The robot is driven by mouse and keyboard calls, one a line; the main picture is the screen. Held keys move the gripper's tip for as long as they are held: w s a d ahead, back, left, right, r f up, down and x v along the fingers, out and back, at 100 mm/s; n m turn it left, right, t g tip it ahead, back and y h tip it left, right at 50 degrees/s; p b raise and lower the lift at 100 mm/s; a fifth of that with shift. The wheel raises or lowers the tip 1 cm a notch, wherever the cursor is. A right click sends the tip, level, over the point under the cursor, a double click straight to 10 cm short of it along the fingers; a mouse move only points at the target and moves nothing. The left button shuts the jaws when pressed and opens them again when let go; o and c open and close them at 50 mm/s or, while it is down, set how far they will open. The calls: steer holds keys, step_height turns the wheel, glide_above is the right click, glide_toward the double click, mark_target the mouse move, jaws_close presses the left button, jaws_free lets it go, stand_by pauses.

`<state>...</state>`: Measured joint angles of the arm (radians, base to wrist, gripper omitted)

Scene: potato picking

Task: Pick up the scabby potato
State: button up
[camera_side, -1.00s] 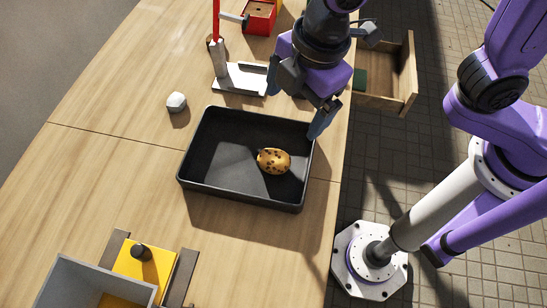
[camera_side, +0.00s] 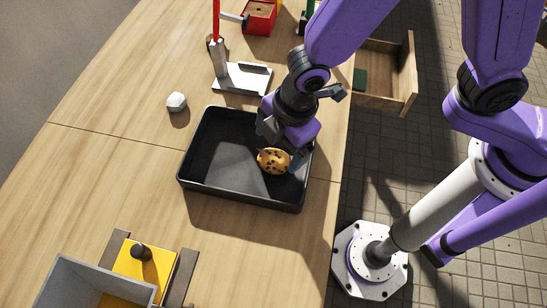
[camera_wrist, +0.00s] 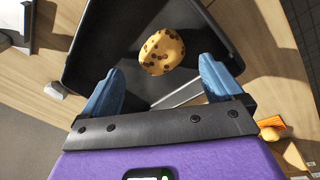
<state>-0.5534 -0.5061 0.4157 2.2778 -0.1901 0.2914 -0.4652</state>
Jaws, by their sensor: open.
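The scabby potato (camera_side: 274,161) is yellow with dark brown spots and lies in the right part of a black tray (camera_side: 221,188). My gripper (camera_side: 279,152) is low over the tray, right at the potato, and partly hides its upper edge in the side view. In the wrist view the potato (camera_wrist: 161,51) lies ahead of and between the two blue fingertips of my gripper (camera_wrist: 160,80). The fingers are apart and nothing is held between them. The side view does not show whether a finger touches the potato.
A grey-white stone-like lump (camera_side: 176,102) lies left of the tray. A metal stand with a red post (camera_side: 240,78) is behind it. An open wooden drawer (camera_side: 385,80) juts out at right.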

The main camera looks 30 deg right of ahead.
mark_target(275, 156)
steer(key=shift+w+a+f, duration=0.1)
steer(key=shift+a+f, duration=0.05)
steer(key=shift+f, duration=0.75)
steer(key=shift+w+a+f, duration=0.1)
steer(key=shift+f, duration=0.75)
steer(key=shift+w+a+f, duration=0.1)
steer(key=shift+a+f, duration=0.05)
steer(key=shift+f, duration=0.75)
steer(key=c, duration=1.1)
